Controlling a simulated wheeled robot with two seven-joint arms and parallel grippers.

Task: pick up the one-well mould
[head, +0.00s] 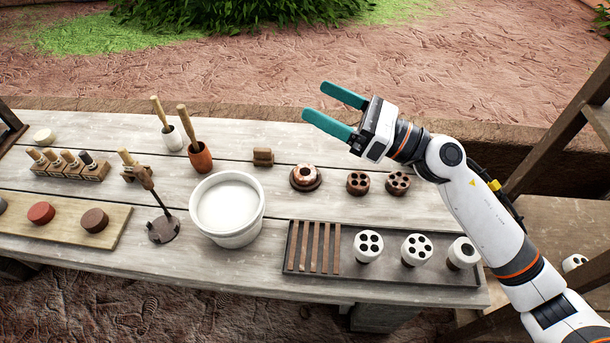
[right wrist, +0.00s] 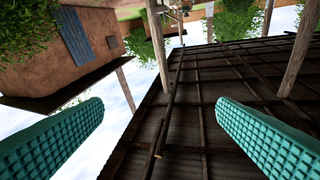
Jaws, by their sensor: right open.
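A white, round mould (head: 462,252) with what looks like a single dark well stands at the right end of the dark tray (head: 378,279). Two white moulds with several holes each, a middle one (head: 416,249) and a left one (head: 368,245), stand beside it in the tray. My right gripper (head: 315,101) is open and empty, raised high and beyond the table's far edge, well away from the moulds. In the right wrist view its teal fingers (right wrist: 160,115) are wide apart with nothing between them. My left gripper is out of view.
Brown slats (head: 313,247) fill the tray's left part. Behind it stand two brown several-holed pieces (head: 357,183) and a ringed brown piece (head: 305,174). A white bucket (head: 227,238) is left of the tray. A wooden frame (head: 562,130) rises at right.

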